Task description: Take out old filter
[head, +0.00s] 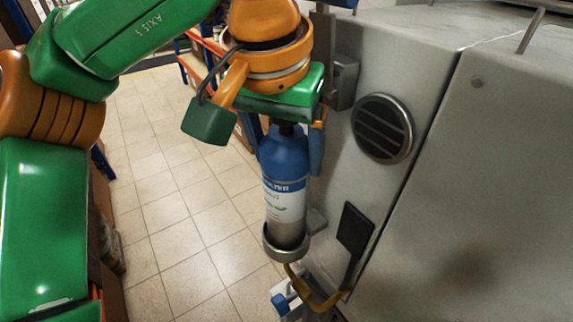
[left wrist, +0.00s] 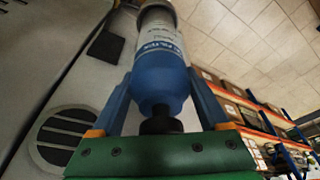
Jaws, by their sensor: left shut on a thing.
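The filter (head: 284,201) is a blue cylinder with a white label and a grey lower part. It hangs nearly upright beside the grey machine wall. My left gripper (head: 291,150) is shut on its blue upper part, with blue fingers on either side. In the left wrist view the filter (left wrist: 160,70) lies between the fingers of my left gripper (left wrist: 158,95), its dark cap towards the green palm. A metal ring (head: 286,248) surrounds the filter's lower end; I cannot tell whether it is part of the filter or a holder. My right gripper is out of view.
The grey machine (head: 480,170) fills the right side, with a round vent (head: 382,128) and a black plate (head: 354,230). A yellow curved part (head: 316,302) sits below the filter. Tiled floor (head: 180,215) lies open to the left. Shelves with boxes (left wrist: 245,105) stand behind.

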